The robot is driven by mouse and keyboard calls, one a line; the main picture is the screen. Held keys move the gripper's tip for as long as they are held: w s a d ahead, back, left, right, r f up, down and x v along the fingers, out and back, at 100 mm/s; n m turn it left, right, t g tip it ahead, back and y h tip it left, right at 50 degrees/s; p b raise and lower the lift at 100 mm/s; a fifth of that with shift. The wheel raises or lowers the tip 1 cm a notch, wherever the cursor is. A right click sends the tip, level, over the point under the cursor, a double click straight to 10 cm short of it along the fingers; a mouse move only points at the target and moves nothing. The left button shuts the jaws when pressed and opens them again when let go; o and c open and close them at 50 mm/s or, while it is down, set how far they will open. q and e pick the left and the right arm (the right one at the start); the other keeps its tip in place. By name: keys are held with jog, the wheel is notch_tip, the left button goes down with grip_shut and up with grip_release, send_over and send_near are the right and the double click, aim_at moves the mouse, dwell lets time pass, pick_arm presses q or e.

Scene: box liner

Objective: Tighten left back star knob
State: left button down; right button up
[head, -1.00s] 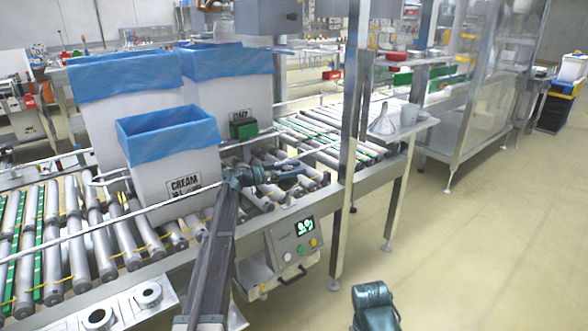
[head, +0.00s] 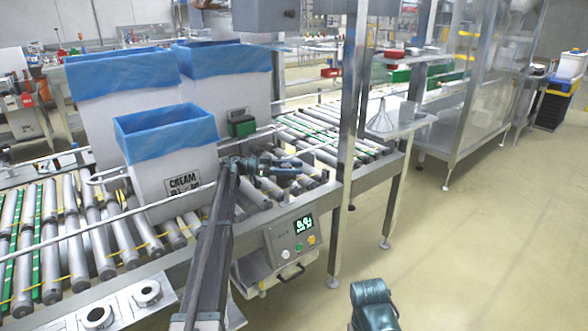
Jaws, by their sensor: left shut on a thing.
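My left arm reaches up from the bottom over the front edge of the roller conveyor (head: 120,220). My left gripper (head: 291,166) is at the guide rail, right of the front box. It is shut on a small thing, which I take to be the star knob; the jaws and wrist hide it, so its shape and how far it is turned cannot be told. The front white box (head: 165,180) with a blue liner (head: 170,138) and a CREAM label stands left of the gripper, apart from it. A teal part of my right arm shows at the bottom; its gripper is out of view.
Two larger lined boxes (head: 110,110) stand behind the front box. A green block (head: 241,125) sits by the rail. A control box with a lit display (head: 293,236) hangs below the conveyor.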

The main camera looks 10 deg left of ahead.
pick_arm(q)
jog(key=shift+c, duration=1.2)
grip_release()
jog(key=shift+r+p, duration=0.9)
jog(key=shift+p, duration=0.05)
notch_tip(320, 180, up, 2)
jog(key=shift+r+p, duration=0.1)
jog(key=shift+p, duration=1)
jog(key=s+d, duration=0.4)
jog(key=s, duration=1.1)
jog(key=shift+s+r+p, duration=0.2)
jog(key=shift+r+p, duration=0.25)
